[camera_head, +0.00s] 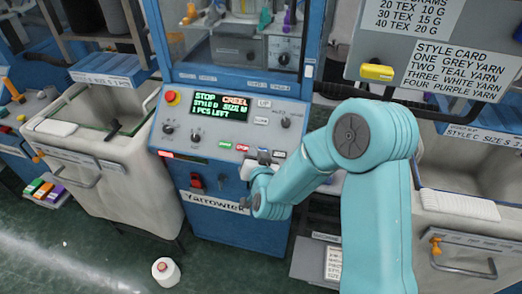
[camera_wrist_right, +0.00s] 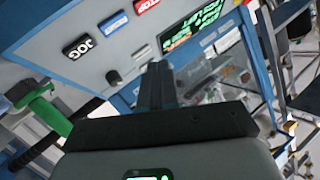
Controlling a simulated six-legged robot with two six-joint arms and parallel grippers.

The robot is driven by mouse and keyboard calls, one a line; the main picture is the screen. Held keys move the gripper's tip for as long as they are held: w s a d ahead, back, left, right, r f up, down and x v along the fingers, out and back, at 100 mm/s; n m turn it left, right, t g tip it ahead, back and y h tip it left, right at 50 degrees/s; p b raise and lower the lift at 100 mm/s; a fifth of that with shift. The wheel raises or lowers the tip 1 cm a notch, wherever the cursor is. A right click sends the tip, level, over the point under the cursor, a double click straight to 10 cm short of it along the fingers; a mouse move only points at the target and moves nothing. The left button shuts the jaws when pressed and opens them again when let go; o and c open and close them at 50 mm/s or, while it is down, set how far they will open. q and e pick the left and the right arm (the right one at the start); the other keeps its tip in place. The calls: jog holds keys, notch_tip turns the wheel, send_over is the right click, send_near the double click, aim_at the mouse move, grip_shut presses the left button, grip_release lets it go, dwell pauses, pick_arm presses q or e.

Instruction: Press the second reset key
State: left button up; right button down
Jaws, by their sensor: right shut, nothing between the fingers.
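The blue machine's control panel (camera_head: 190,118) has a lit screen (camera_head: 221,105) reading STOP, CREEL and 1 PCS LEFT. Below the screen a row of keys holds a green key (camera_head: 225,147), a red key (camera_head: 242,148) and a dark key (camera_head: 279,154). In the right wrist view the red STOP key (camera_wrist_right: 147,5), a blue key (camera_wrist_right: 112,22) and the black JOG key (camera_wrist_right: 79,47) show. I cannot read the blue key's label clearly. My right gripper (camera_head: 264,156) is shut and empty before this row; its fingers (camera_wrist_right: 157,72) show apart from these keys. The head view hides the blue key behind it.
A red stop button (camera_head: 171,97), knobs (camera_head: 195,135) and a red switch (camera_head: 196,180) are on the machine. Cloth bins (camera_head: 120,178) stand on both sides. A green-handled thing (camera_wrist_right: 48,108) is at left in the wrist view.

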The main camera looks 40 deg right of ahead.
jog(key=shift+w+d+r, duration=0.15)
jog(key=shift+d+r, duration=0.25)
jog(key=shift+r, duration=0.4)
jog(key=shift+f, duration=0.1)
jog(key=shift+w+d+f+b, duration=0.6)
jog(key=shift+d+f+b, duration=0.15)
jog(key=shift+f, duration=0.4)
jog(key=shift+w+d+f+b, duration=0.6)
jog(key=shift+f+b, duration=0.25)
jog(key=shift+f, duration=0.3)
jog(key=shift+w+d+f+b, duration=0.6)
jog(key=shift+d+f+b, duration=0.15)
jog(key=shift+f, duration=0.4)
jog(key=shift+w+d+f+b, duration=0.15)
jog(key=shift+f+b, duration=0.15)
jog(key=shift+b, duration=0.45)
